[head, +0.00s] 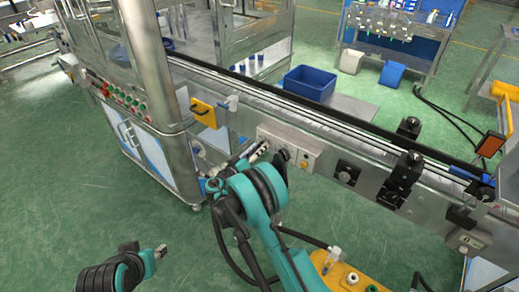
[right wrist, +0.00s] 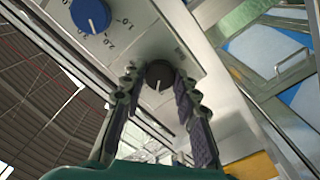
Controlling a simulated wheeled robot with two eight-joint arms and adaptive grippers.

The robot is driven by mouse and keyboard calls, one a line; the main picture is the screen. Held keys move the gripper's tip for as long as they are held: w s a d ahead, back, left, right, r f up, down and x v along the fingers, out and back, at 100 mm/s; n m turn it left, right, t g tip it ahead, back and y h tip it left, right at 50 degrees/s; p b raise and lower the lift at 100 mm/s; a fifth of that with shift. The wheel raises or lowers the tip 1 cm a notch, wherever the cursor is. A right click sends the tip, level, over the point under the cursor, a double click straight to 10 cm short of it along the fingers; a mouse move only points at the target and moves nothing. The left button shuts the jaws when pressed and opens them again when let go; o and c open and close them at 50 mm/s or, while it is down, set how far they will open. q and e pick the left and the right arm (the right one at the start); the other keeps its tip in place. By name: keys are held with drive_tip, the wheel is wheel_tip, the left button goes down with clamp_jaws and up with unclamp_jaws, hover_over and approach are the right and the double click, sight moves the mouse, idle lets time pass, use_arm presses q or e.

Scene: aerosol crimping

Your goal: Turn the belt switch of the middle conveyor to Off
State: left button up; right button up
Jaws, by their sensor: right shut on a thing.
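The middle conveyor (head: 330,130) runs diagonally across the head view. A pale control panel (head: 309,149) is on its near side. In the right wrist view, a dark round knob with a white pointer line (right wrist: 159,76), the belt switch, sits between the fingertips of my right gripper (right wrist: 158,84), which is shut on it. The pointer runs roughly up and down in that view. My right gripper also shows at the panel in the head view (head: 262,151), hiding part of it. My left gripper (head: 161,251) is low at the left, away from the conveyor; its finger opening is too small to tell.
A blue dial with numbers (right wrist: 90,15) is on the same panel, close to the knob. A blue bin (head: 308,83) stands behind the conveyor. A steel machine cabinet (head: 125,105) stands at the left. Black clamps (head: 400,178) stick out along the conveyor's right part.

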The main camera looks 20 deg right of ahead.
drive_tip(key=shift+n, duration=1.2)
drive_tip(key=o, duration=1.2)
drive_tip(key=shift+c, duration=0.2)
drive_tip(key=shift+a, duration=0.1)
drive_tip(key=v, duration=1.2)
